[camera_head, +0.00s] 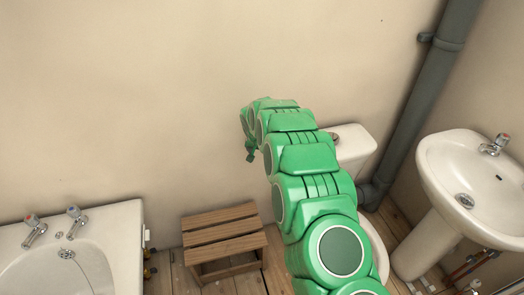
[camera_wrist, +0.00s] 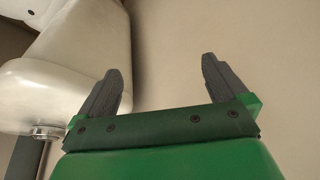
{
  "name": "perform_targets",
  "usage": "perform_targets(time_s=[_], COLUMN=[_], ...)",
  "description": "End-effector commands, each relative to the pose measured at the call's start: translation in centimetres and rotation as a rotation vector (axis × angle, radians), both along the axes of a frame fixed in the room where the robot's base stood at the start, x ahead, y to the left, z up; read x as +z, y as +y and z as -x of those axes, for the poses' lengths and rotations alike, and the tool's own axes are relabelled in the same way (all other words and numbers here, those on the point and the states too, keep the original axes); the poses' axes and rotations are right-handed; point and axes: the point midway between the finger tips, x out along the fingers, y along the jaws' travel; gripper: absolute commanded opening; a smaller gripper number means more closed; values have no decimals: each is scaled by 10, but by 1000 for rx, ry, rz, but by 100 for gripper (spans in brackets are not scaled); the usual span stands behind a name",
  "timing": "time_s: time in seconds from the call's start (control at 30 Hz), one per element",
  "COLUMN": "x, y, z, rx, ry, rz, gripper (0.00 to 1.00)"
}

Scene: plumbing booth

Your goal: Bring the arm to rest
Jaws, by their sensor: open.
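My green arm rises from the bottom of the head view and reaches toward the back wall, in front of the toilet. My gripper (camera_head: 250,152) shows small and dark at the arm's far end, pointing down. In the wrist view my gripper (camera_wrist: 160,88) has its two dark fingers wide apart with nothing between them.
A bath (camera_head: 120,235) is at left and a wooden stool (camera_head: 222,232) stands by the wall. A toilet (camera_head: 352,143) is partly hidden behind my arm. A basin (camera_head: 440,160) and a grey pipe (camera_head: 425,95) are at right. The upper wall is clear.

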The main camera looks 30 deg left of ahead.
Motion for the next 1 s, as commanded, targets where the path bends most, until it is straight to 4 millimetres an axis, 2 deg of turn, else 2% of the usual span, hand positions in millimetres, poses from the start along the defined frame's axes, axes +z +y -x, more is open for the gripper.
perform_targets(time_s=[0.5, 0.63, 0.77, 1.0], x=[0, 6, 23, 73], y=[0, -5, -23, -73], z=[0, -1, -3, -1], rx=[-1, -4, -14, -33], ry=[0, 4, 20, 64], rz=[0, 1, 6, 17], gripper=[100, 100, 100, 100])
